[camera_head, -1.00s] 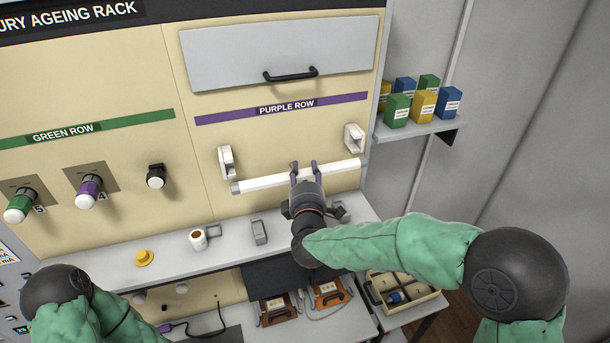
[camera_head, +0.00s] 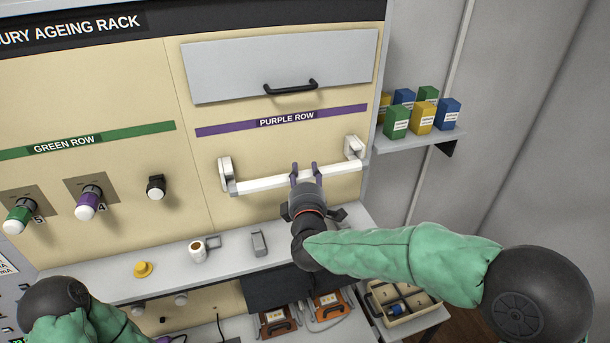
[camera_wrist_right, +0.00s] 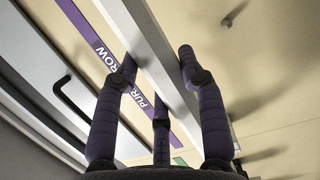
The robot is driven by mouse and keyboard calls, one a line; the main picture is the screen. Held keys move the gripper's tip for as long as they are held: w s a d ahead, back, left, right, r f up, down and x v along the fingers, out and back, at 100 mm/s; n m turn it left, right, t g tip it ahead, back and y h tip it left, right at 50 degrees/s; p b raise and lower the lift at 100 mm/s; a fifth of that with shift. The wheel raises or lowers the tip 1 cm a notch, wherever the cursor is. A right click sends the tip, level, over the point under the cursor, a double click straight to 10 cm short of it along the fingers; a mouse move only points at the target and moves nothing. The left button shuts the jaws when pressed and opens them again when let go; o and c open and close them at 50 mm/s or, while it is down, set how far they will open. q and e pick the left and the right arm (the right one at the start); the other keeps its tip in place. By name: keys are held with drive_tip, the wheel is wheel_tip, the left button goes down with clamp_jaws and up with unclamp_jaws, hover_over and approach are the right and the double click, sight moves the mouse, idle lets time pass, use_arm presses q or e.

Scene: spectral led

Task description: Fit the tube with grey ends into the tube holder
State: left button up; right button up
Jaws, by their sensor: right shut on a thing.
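My right gripper (camera_head: 304,172) is shut on the white tube with grey ends (camera_head: 265,183), near its middle. In the right wrist view, the gripper's dark purple fingers (camera_wrist_right: 155,75) are around the tube (camera_wrist_right: 150,45). The tube is nearly level along the wall panel, its right end slightly higher in the head view. The tube holder is two white end brackets, a left one (camera_head: 226,172) and a right one (camera_head: 353,147), under the PURPLE ROW strip. The tube's ends appear at the brackets' lower parts; I cannot tell whether they are seated. My left gripper is out of view.
A grey flap with a black handle (camera_head: 291,88) is above the purple strip (camera_head: 222,129). A mug (camera_head: 197,251), a yellow knob (camera_head: 143,269) and a grey block (camera_head: 259,244) stand on the ledge below. Coloured boxes (camera_head: 422,117) sit on a shelf at right.

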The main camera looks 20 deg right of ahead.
clamp_jaws()
idle(0.4)
drive_tip(key=shift+w, duration=0.25)
drive_tip(key=shift+a+x, duration=0.25)
drive_tip(key=shift+x, duration=0.9)
drive_tip(key=shift+w, duration=0.3)
idle(0.6)
drive_tip(key=shift+w+a, duration=0.1)
drive_tip(key=shift+w, duration=1.1)
drive_tip(key=o, duration=1.1)
unclamp_jaws()
drive_tip(key=shift+c, duration=0.2)
